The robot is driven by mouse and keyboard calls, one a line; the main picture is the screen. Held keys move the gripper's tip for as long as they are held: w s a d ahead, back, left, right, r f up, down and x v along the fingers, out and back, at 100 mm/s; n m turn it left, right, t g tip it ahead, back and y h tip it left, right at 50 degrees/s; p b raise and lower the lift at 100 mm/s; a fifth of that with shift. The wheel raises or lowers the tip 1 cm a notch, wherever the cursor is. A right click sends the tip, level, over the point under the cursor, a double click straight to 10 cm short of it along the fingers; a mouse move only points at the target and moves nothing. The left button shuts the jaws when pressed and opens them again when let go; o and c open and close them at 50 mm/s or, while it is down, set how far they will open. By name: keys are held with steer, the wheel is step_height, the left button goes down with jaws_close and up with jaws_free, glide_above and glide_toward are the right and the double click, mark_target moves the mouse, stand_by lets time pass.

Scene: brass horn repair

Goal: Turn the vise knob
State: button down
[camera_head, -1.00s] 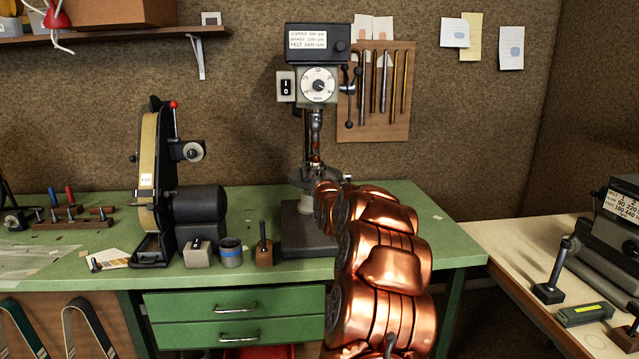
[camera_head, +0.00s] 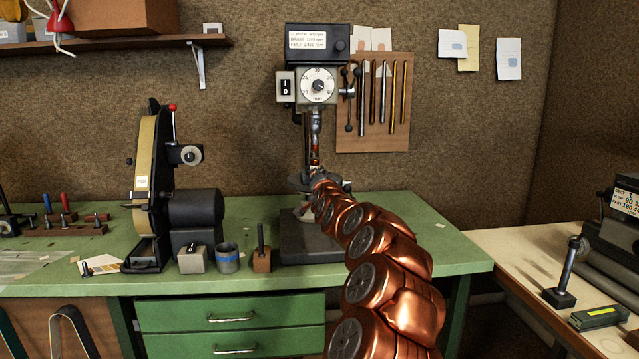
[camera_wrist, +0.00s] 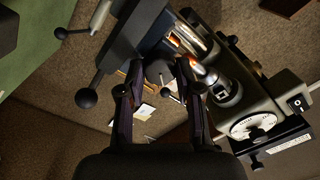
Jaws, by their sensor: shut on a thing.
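The vise knob (camera_wrist: 159,72) is a dark grey rounded piece, seen in the wrist view between my fingertips. My gripper (camera_wrist: 162,88) has a dark finger on each side of it and is shut on it. The dark vise body (camera_wrist: 128,48) lies just above and to the left in that view. In the head view my copper arm reaches to the drill press (camera_head: 317,85), and my gripper there is small and mostly hidden by the arm. The knob cannot be made out in the head view.
The press's dial (camera_wrist: 253,127) and ball-ended levers (camera_wrist: 86,98) are close to my gripper. A belt sander (camera_head: 155,190), a blue-banded cup (camera_head: 228,258) and small blocks stand left on the green bench (camera_head: 420,225).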

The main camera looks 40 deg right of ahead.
stand_by(0.3)
steer(key=c, duration=0.8)
jaws_free()
steer(key=shift+o, duration=0.2)
steer(key=shift+s, duration=0.15)
steer(key=v, duration=1.1)
steer(key=shift+s+a, duration=0.3)
